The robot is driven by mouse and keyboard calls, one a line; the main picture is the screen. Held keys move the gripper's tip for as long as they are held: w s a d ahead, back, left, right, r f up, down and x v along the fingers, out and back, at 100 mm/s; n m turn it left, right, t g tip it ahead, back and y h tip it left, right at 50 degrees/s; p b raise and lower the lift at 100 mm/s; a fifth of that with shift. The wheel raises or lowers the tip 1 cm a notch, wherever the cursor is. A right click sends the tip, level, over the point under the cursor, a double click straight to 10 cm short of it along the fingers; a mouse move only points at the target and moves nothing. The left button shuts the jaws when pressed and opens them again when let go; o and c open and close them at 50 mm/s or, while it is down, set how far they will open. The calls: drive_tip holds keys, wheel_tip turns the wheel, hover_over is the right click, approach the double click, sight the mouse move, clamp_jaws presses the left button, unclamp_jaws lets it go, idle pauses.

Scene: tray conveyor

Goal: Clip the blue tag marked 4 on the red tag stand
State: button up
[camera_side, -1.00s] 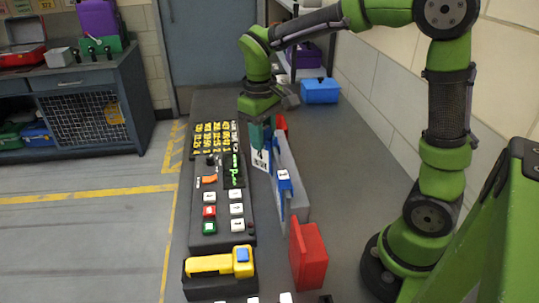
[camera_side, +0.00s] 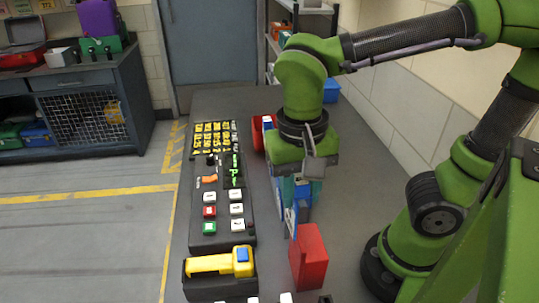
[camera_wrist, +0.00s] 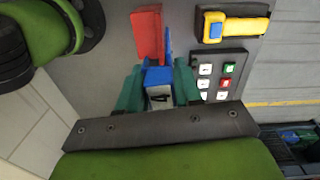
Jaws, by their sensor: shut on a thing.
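My gripper (camera_wrist: 158,88) is shut on a blue tag (camera_wrist: 157,74) with a white face and a dark mark that looks like a 4. The tag sits between the two teal fingers in the wrist view. In the side view my gripper (camera_side: 299,188) is low over the bench, and the tag is hard to separate from the blue and white panel (camera_side: 290,219) below it. A red stand (camera_side: 311,257) stands nearer the side camera; in the wrist view this red stand (camera_wrist: 147,34) lies just beyond the fingers, with a thin blue piece beside it.
A control panel (camera_side: 222,227) with buttons runs along the left of the bench, with a yellow-handled device (camera_side: 215,265) in front. Another red item (camera_side: 258,134) with a blue and white piece stands behind my gripper.

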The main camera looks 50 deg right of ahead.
drive_tip(key=shift+s+f+m, duration=0.1)
drive_tip(key=shift+f+m, duration=0.1)
drive_tip(key=shift+m, duration=0.3)
drive_tip(key=shift+f, duration=4.6)
drive_tip(key=o, duration=1.1)
drive_tip(key=shift+o, duration=0.2)
drive_tip(key=shift+r, duration=0.1)
